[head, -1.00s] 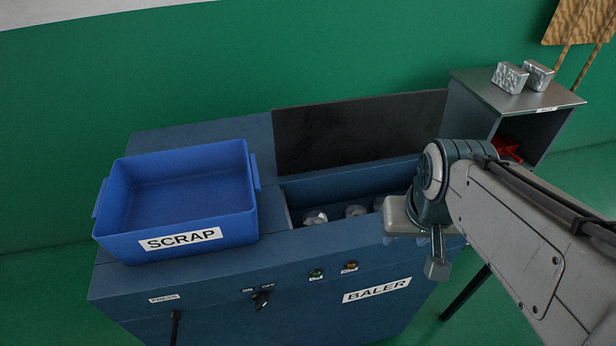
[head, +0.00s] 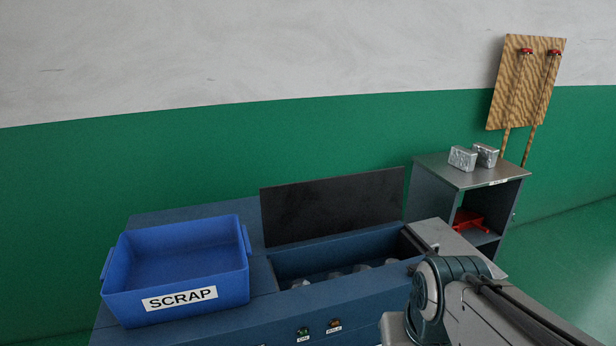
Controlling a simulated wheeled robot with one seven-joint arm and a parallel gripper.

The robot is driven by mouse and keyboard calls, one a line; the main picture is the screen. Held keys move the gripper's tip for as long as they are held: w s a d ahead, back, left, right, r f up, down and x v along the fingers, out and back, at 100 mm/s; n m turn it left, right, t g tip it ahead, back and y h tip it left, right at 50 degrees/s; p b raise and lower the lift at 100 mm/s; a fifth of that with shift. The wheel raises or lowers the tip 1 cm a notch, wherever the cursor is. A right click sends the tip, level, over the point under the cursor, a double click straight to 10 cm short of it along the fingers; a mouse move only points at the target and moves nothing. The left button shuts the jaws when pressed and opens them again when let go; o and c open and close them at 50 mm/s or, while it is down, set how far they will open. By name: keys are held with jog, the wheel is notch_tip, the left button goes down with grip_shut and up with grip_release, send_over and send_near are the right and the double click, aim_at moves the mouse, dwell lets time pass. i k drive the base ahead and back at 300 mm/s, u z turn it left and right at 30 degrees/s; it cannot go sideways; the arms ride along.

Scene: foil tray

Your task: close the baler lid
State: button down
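The baler lid (head: 332,207) is a flat dark panel standing raised along the back edge of the baler's opening. The blue baler (head: 262,279) is open below it, with several crumpled foil lumps (head: 362,267) in its chamber. My arm comes in from the lower right, with its wrist joint in front of the chamber's right end. My gripper's fingers are not visible; they are below the picture or hidden by the arm.
A blue SCRAP bin (head: 177,303) stands on the baler's left top, beside the lid. A grey cabinet (head: 440,168) to the right bears two foil blocks (head: 463,159) and holds a red object (head: 474,221). A wooden board (head: 525,85) hangs on the wall.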

aim_at(293, 213)
jog(key=i, duration=0.55)
jog(key=u, duration=1.1)
